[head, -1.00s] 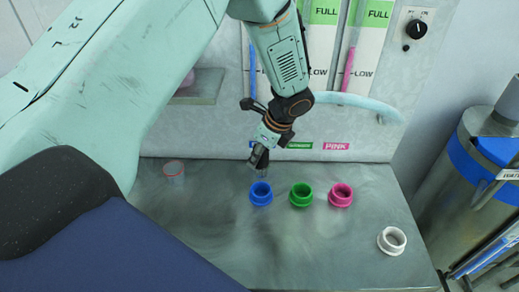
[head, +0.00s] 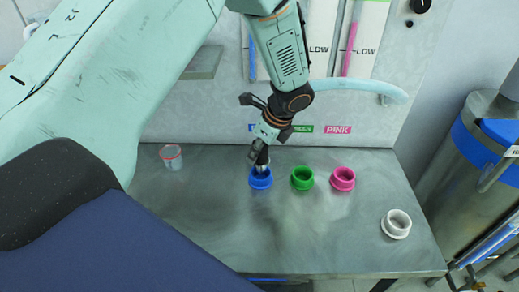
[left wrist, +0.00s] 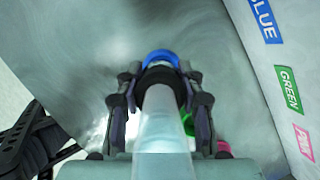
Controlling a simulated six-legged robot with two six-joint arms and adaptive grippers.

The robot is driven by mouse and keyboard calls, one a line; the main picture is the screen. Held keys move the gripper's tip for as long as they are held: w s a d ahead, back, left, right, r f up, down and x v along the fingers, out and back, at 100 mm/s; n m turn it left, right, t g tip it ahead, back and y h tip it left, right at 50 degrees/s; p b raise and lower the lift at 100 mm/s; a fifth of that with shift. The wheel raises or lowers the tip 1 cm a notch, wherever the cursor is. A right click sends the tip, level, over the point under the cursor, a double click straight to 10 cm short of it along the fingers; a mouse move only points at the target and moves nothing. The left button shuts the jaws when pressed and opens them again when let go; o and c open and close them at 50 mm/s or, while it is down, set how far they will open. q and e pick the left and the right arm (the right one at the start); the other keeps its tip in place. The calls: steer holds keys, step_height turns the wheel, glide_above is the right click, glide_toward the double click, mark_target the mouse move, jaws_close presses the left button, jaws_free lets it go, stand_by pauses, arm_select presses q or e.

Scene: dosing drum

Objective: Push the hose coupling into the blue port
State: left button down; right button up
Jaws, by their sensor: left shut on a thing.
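The blue port (head: 260,181) is a round collar on the grey bench, left of the green port (head: 302,178) and pink port (head: 343,179). My left gripper (head: 260,157) is directly above the blue port, its fingers shut on the hose coupling. In the left wrist view my left gripper (left wrist: 160,97) has a finger on each side of the coupling's black ring (left wrist: 160,80), and the pale hose (left wrist: 160,130) runs back toward the camera. The blue port (left wrist: 160,57) shows just beyond the ring. The coupling's tip is hidden, so I cannot tell how deep it sits.
A white ring (head: 396,224) lies at the bench's right. A small clear cup with a red rim (head: 171,157) stands at the back left. A pale hose section (head: 365,88) curves out behind my wrist. A steel drum (head: 480,150) stands right of the bench. The bench front is clear.

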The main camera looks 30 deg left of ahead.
arm_select(q)
steer(key=shift+w+a, duration=0.1)
steer(key=shift+a, duration=0.1)
steer(key=shift+w+d+f, duration=0.1)
steer(key=shift+w+f, duration=0.05)
steer(key=shift+w, duration=0.05)
steer(key=shift+s+d, duration=0.1)
steer(key=shift+d, duration=0.05)
steer(key=shift+s, duration=0.2)
steer(key=shift+w, duration=0.1)
steer(key=shift+w+f, duration=0.1)
steer(key=shift+w, duration=0.05)
steer(key=shift+f+p, duration=0.15)
steer(key=shift+p, duration=0.15)
steer(key=shift+f, duration=0.4)
